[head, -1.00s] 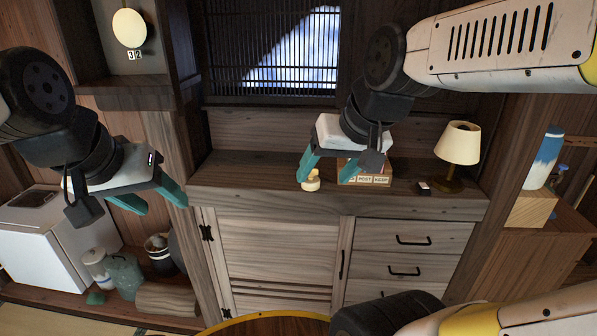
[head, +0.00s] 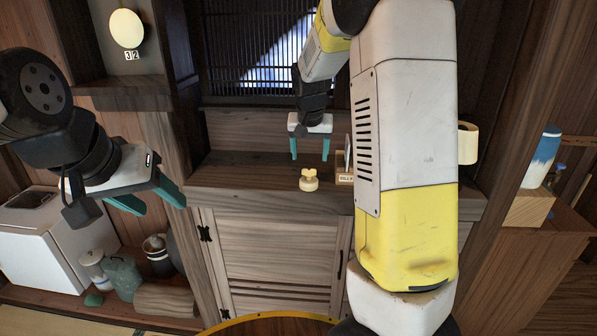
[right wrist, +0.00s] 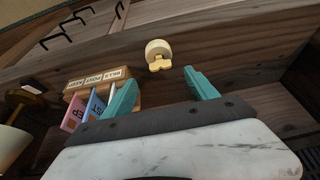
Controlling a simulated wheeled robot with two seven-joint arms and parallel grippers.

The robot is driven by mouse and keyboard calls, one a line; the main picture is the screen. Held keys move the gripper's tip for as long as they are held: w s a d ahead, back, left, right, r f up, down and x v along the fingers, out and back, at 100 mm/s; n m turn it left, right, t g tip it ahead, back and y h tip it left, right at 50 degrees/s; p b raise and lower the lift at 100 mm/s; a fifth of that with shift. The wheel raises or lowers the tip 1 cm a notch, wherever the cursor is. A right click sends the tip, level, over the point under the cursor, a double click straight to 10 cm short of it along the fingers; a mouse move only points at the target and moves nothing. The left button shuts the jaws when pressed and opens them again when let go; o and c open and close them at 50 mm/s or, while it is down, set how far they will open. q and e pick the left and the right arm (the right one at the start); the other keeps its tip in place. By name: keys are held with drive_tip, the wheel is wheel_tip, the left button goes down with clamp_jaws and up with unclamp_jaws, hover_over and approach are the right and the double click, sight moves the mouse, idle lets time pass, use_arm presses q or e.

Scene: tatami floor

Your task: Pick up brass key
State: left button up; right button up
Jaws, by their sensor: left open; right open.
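The brass key (head: 309,174) is a small yellow butterfly-shaped piece on top of a round cream base (head: 309,185), on the dark wooden cabinet top. In the right wrist view the key (right wrist: 160,65) and base (right wrist: 158,48) lie just beyond the fingertips, between their lines. My right gripper (head: 310,156) is open and empty, its teal fingers pointing down above and behind the key, not touching it. Its two fingers also frame the right wrist view (right wrist: 160,80). My left gripper (head: 162,207) is open and empty at the left, well away from the key.
A labelled wooden box (head: 345,179) stands right of the key, with coloured cards (right wrist: 93,106) in it. My right arm hides part of the box and the lamp (head: 467,143). The cabinet top (head: 245,178) left of the key is clear. A slatted window is behind.

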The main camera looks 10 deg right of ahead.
sight(309, 169)
drive_tip(key=x, duration=0.8)
drive_tip(key=shift+w+f, duration=0.1)
drive_tip(key=shift+w, duration=0.2)
drive_tip(key=c, duration=1.4)
drive_tip(key=shift+c, duration=0.2)
